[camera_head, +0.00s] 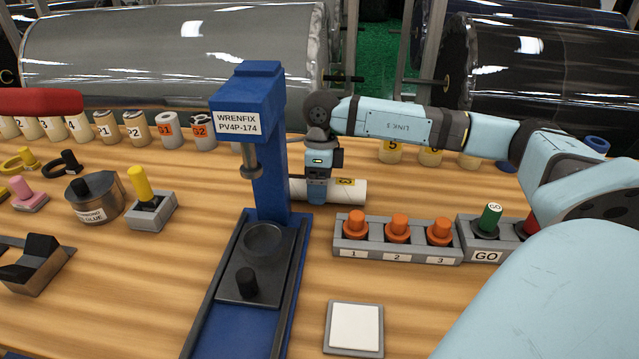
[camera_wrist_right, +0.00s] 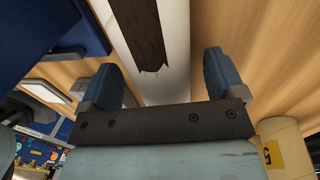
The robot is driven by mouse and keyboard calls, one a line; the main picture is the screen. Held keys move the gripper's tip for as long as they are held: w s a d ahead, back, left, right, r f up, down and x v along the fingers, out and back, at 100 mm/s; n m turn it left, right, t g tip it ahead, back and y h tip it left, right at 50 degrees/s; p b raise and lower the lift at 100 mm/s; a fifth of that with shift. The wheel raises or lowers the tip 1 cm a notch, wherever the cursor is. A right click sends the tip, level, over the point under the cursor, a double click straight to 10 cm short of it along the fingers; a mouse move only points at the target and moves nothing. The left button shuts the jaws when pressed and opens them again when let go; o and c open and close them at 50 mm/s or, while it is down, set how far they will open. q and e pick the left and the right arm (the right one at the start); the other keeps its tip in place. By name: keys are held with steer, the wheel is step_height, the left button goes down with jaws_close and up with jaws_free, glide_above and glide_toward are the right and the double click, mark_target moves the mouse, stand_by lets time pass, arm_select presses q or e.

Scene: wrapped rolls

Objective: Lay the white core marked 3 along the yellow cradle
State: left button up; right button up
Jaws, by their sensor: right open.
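The white core marked 3 (camera_head: 352,191) lies on its side on the table, just behind and to the right of the blue press. Its yellow label faces up in the head view. My right gripper (camera_head: 317,194) points down over the core's left part. In the right wrist view the open fingers (camera_wrist_right: 160,82) stand on either side of the white core (camera_wrist_right: 178,50), which shows a dark, ragged-edged strip. I cannot tell if a finger touches it. I cannot make out a yellow cradle in either view. My left gripper is not in view.
The blue press (camera_head: 262,150) stands close left of my right gripper. In front are an orange-button box (camera_head: 397,257), a GO button box (camera_head: 486,255) and a white pad (camera_head: 355,328). Upright cores, including one marked 5 (camera_head: 391,150), stand behind my right arm.

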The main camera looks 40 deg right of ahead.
steer(key=c, duration=1.2)
steer(key=shift+o, duration=0.2)
steer(key=shift+r, duration=0.1)
step_height(320, 180, up, 20)
steer(key=p, duration=0.3)
steer(key=shift+c, duration=0.9)
